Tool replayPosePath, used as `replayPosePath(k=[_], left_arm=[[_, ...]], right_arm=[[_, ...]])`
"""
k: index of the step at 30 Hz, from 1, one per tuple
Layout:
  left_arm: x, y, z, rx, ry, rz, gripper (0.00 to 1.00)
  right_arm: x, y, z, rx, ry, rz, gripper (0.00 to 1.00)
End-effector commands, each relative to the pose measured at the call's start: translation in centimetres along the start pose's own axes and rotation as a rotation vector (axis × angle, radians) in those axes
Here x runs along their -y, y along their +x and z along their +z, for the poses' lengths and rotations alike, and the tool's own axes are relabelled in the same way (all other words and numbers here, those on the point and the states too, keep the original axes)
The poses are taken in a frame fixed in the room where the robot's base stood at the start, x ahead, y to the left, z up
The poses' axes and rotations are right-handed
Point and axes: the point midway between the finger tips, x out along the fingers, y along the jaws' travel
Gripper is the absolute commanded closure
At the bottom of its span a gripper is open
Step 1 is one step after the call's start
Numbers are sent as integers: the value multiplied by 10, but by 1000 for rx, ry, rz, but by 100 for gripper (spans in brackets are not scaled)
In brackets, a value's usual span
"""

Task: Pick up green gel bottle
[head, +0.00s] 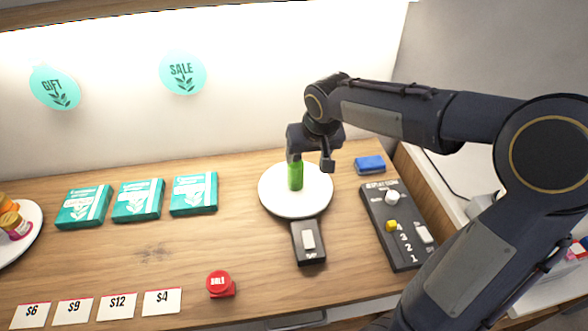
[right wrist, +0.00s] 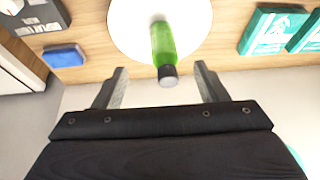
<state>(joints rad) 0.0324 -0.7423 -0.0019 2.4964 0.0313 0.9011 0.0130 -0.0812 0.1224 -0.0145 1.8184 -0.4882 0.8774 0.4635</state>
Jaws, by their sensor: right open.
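The green gel bottle (head: 295,176) stands on a round white plate (head: 310,207) in the head view. My right gripper (head: 310,166) is over the plate at the bottle, and its upper part hides the bottle's top. In the right wrist view the bottle (right wrist: 163,45) shows its dark cap pointing toward the gripper. The open fingers of my right gripper (right wrist: 158,86) lie to either side of the cap, with gaps on both sides. My left gripper is not in view.
A blue block (head: 369,164) and a dark control panel (head: 396,222) are at the right. A red button (head: 221,284) and several price cards (head: 117,306) lie near the front edge. The counter's middle left is clear.

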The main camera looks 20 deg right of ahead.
Motion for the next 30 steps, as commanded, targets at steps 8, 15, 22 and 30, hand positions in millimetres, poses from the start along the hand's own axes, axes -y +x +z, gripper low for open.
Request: replayPosePath(k=[8, 15, 22, 30], left_arm=[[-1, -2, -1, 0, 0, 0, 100], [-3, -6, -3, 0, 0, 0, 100], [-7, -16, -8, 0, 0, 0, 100], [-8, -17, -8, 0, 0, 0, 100]], right_arm=[[13, 38, -39, -12, -10, 66, 34], [12, 64, -40, -11, -9, 67, 34], [9, 98, -40, -9, -10, 66, 34], [8, 111, -40, -14, -9, 65, 34]])
